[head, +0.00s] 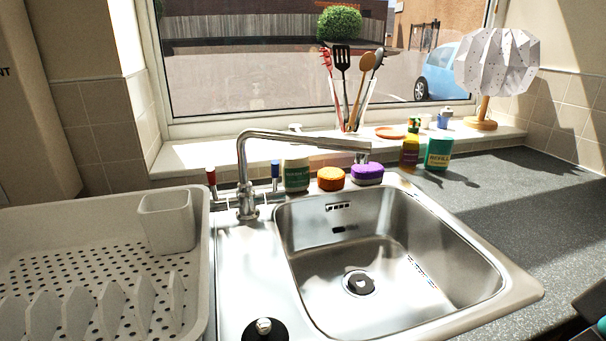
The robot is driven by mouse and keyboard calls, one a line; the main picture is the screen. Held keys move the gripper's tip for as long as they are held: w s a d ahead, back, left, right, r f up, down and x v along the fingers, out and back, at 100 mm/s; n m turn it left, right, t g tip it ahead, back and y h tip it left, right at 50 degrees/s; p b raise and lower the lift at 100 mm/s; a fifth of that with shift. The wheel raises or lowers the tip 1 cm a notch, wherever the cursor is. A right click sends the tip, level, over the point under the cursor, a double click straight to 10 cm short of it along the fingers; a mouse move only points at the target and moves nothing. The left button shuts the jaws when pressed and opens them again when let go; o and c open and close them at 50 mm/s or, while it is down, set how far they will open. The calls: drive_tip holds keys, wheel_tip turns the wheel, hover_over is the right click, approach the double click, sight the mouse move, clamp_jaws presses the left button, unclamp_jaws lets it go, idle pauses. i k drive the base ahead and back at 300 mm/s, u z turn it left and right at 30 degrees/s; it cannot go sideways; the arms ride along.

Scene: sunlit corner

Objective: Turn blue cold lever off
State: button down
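The blue cold lever (275,170) stands upright on the right side of the chrome tap (243,180), behind the sink's back left corner. The red lever (211,178) stands upright on the tap's left side. The tap's spout reaches right over the sink basin (400,255), and no water stream shows below it. My gripper is not recognisable in the head view; only a dark part with a teal spot shows at the lower right edge, and I cannot tell what it is.
An orange sponge (331,179) and a purple one (367,174) follow. A drying rack (90,228) with a cup fills the left. The right worktop (540,205) is mostly clear.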

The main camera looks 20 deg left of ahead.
sight(275, 194)
drive_tip(key=z, duration=0.85)
drive_tip(key=i, duration=0.2)
drive_tip(key=u, duration=2)
